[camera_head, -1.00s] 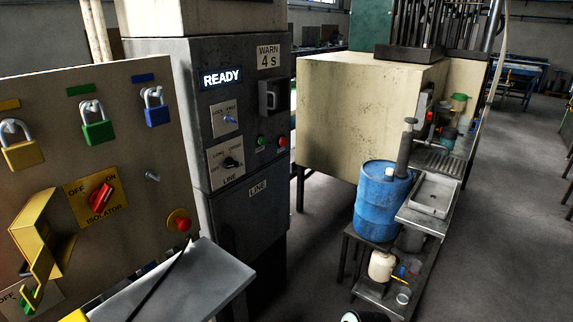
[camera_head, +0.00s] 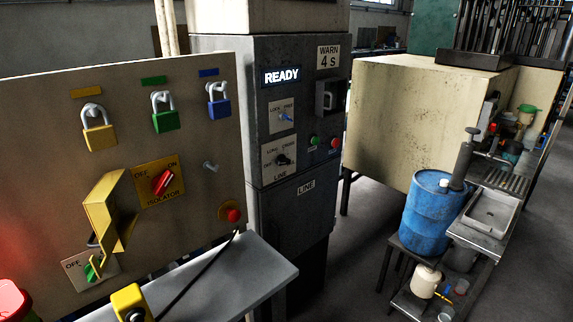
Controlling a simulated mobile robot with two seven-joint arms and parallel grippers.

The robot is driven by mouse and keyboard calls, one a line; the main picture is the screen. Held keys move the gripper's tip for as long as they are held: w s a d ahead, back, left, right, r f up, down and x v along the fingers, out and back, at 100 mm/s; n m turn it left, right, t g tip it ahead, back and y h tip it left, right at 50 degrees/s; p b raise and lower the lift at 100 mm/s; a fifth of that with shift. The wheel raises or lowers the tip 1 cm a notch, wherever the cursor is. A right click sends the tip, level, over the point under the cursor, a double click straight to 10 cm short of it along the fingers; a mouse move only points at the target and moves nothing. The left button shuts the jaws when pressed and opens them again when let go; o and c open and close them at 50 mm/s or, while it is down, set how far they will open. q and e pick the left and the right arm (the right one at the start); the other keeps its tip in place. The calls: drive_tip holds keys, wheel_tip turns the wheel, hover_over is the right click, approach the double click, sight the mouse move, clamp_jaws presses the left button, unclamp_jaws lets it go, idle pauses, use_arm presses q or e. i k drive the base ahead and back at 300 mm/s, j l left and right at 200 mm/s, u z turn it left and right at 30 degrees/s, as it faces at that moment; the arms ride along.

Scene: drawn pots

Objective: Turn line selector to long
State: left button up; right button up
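The line selector (camera_head: 283,160) is a small dark knob on a pale plate marked LINE, on the grey cabinet (camera_head: 297,230) right of centre. Several positions are lettered around it; one at the upper left appears to read LONG. The knob's pointer seems to be toward the right, but it is too small to be sure. Neither of my grippers shows in the head view, and nothing touches the knob.
A READY display (camera_head: 282,76) is lit above. A smaller selector (camera_head: 286,117) and green and red buttons (camera_head: 315,141) are close by. The isolator panel (camera_head: 60,190) with padlocks and a grey shelf (camera_head: 240,275) stand in front at left. A blue drum (camera_head: 428,215) stands right.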

sight(282, 160)
drive_tip(key=u, duration=1.25)
drive_tip(key=i+l+u, duration=0.15)
drive_tip(key=l, duration=0.3)
drive_tip(key=i+l+u, duration=0.1)
drive_tip(key=l, duration=0.4)
